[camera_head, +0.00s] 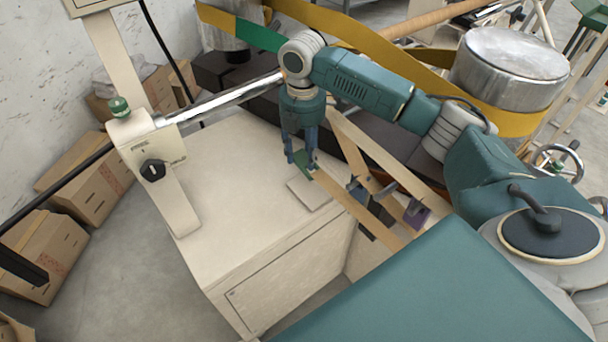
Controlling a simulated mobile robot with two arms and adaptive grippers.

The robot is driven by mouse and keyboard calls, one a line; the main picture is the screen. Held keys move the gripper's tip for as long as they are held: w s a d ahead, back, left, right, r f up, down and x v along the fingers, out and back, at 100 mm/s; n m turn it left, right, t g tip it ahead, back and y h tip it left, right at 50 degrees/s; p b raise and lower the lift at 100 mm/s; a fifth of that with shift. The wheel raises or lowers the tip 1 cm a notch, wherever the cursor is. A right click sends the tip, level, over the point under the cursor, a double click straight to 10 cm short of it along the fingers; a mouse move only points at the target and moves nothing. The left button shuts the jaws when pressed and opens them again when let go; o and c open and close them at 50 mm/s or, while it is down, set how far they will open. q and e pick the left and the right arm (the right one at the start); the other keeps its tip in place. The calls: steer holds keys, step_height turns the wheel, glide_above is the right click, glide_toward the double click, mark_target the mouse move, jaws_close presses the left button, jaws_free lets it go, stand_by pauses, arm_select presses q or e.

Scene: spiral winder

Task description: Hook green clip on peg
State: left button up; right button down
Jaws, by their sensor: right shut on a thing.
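My right gripper (302,163) points down over the near-right part of the cream cabinet top, its blue fingers shut on a small green clip (301,160). The fingers hide part of the clip, and I cannot tell if it touches the surface below. To its right is a wooden frame (362,160) with dark peg-like pieces (384,191). A purple clip (418,216) and a dark clip-like piece (378,226) are at these pegs. The green clip is left of the pegs and apart from them. My left gripper is not in view.
The cream cabinet (235,190) has a clear top left of my gripper, with a thin flat plate (309,193) near its edge. A cream post with a black knob (153,170) carries a shiny rod (225,101). Cardboard boxes (85,180) stand on the floor at left.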

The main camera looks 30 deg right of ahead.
glide_above(303, 186)
step_height(303, 186, down, 7)
steer(key=shift+r+p, duration=0.15)
steer(key=shift+p, duration=0.2)
step_height(303, 186, down, 3)
steer(key=shift+r+p, duration=0.1)
steer(key=shift+p, duration=0.8)
steer(key=shift+a+f, duration=0.1)
steer(key=shift+f, duration=0.15)
steer(key=c, duration=1.5)
jaws_free()
steer(key=shift+s, duration=0.15)
steer(key=o, duration=0.5)
steer(key=shift+f, duration=0.1)
steer(key=shift+o, duration=0.4)
